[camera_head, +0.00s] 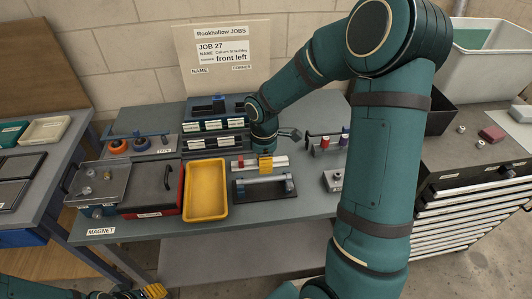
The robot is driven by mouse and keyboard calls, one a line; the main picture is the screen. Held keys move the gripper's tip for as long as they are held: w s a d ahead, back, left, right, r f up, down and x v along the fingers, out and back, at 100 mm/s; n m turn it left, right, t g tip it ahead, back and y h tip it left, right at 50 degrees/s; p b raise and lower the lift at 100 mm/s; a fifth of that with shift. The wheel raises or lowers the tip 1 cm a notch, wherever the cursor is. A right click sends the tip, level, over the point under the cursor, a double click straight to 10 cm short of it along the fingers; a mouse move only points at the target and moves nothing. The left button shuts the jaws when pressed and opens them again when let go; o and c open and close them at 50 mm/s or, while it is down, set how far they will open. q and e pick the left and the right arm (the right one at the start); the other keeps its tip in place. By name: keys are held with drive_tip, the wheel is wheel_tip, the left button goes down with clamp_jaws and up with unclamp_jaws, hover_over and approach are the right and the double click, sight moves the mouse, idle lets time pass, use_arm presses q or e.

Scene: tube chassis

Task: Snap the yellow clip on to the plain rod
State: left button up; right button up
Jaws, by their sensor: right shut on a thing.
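My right gripper (265,150) reaches down from the right over the middle of the bench and is shut on the yellow clip (266,164). The clip is at a pale rail (250,163) that also bears a red piece; I cannot tell whether it touches the rail. A plain silver rod (262,182) lies across a black stand just in front, with a blue part at its right end. My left gripper (148,291) is low at the bottom left edge, away from the bench, with yellow showing at its end; its fingers are too small and cut off to read.
A yellow tray (206,215) stands left of the rod stand, beside a red-sided box with a grey lid (152,187). Labelled blocks (213,126) stand behind. Another rod stand (325,137) with red and blue pieces is at right. The bench front (250,219) is clear.

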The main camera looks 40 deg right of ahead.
drive_tip(key=shift+f+b, duration=1.1)
drive_tip(key=shift+f, duration=0.35)
drive_tip(key=shift+f+b, duration=0.75)
drive_tip(key=shift+f, duration=0.2)
drive_tip(key=shift+f+b, duration=0.85)
drive_tip(key=shift+f, duration=0.55)
drive_tip(key=o, duration=0.8)
drive_tip(key=shift+r, duration=0.15)
